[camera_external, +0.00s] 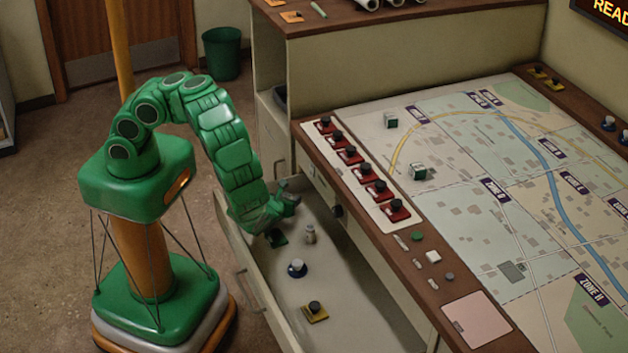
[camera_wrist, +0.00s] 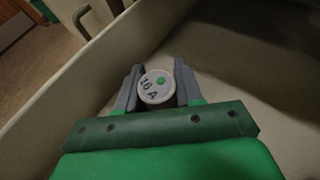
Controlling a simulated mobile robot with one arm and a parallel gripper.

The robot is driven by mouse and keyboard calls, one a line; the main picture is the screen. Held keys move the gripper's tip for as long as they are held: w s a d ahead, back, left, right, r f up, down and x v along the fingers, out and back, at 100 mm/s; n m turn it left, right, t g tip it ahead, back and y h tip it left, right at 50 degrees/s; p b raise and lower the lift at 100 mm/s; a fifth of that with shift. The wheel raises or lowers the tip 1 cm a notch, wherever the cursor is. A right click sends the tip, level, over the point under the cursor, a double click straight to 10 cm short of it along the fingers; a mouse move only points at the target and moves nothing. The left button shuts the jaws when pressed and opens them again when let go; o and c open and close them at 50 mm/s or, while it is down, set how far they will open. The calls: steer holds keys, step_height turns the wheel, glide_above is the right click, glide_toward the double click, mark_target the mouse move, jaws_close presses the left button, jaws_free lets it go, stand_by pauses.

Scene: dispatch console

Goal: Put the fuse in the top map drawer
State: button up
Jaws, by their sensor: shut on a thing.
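The fuse (camera_wrist: 157,87) is a pale round cap marked "16 A" with a green dot, seen end-on in the wrist view. My gripper (camera_wrist: 156,90) is shut on it, one grey finger on each side. In the external view my gripper (camera_external: 283,205) is over the far end of the open drawer (camera_external: 345,290) beneath the map table; the held fuse cannot be made out there. The drawer's wall (camera_wrist: 75,85) and pale floor also show in the wrist view. I cannot tell whether the fuse touches the floor.
The map table (camera_external: 480,190) overhangs on the right. The drawer's near floor has bare room.

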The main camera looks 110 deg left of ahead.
steer(key=shift+f, duration=0.15)
steer(key=o, duration=1.1)
steer(key=shift+c, duration=0.2)
steer(key=shift+d+r, duration=0.15)
steer(key=shift+r, duration=0.05)
steer(key=shift+v, duration=2.4)
step_height(320, 180, up, 7)
